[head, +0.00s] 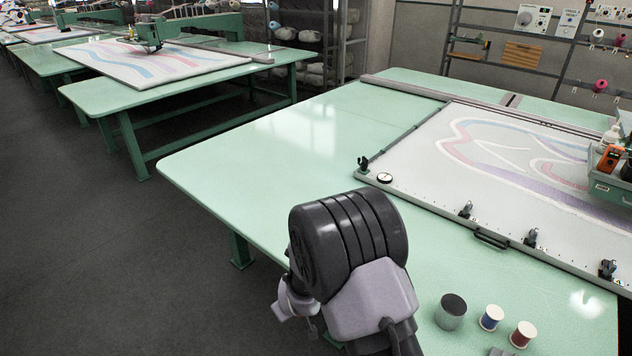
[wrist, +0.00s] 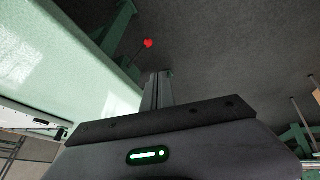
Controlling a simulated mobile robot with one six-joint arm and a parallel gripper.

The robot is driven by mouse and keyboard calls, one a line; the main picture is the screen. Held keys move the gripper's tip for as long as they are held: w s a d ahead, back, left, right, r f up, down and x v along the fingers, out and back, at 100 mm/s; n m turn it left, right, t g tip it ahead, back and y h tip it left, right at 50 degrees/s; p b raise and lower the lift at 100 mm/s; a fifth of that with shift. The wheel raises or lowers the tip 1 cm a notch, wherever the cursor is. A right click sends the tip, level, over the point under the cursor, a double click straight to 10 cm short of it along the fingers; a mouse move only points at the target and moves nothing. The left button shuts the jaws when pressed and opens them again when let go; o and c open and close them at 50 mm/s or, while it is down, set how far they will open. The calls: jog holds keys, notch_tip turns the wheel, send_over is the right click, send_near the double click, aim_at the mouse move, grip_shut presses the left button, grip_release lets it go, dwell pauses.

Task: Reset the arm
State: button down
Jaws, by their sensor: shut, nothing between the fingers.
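My arm rises at the bottom middle of the head view, in front of the near green table (head: 290,135). A red knob (wrist: 148,43) on a thin rod shows beyond the fingertips, by a green table leg.
A framed fabric (head: 480,175) with clamps lies on the table's right side. A grey cylinder (head: 451,312), a blue spool (head: 491,318) and a red spool (head: 523,334) stand near my arm. A green bin (head: 612,190) is at the right. The table's left part is clear.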

jog(key=s+d+r+m+b, duration=0.1)
jog(key=s+d+r+m, duration=0.2)
jog(key=r, duration=0.5)
jog(key=s+d+r+m, duration=0.1)
jog(key=s+d+r, duration=0.25)
jog(key=r, duration=0.35)
jog(key=s+d+r+m+b, duration=0.1)
jog(key=s+d+r+m, duration=0.1)
jog(key=d+r, duration=0.45)
jog(key=s+d+r+m, duration=0.2)
jog(key=s+r+m, duration=0.1)
jog(key=s, duration=0.6)
jog(key=s+d+r+m+b, duration=0.1)
jog(key=s+d+r+m, duration=0.2)
jog(key=s, duration=0.7)
jog(key=shift+d+r+m, duration=0.3)
jog(key=shift+d+r, duration=0.05)
jog(key=shift+r, duration=0.25)
jog(key=shift+s, duration=0.1)
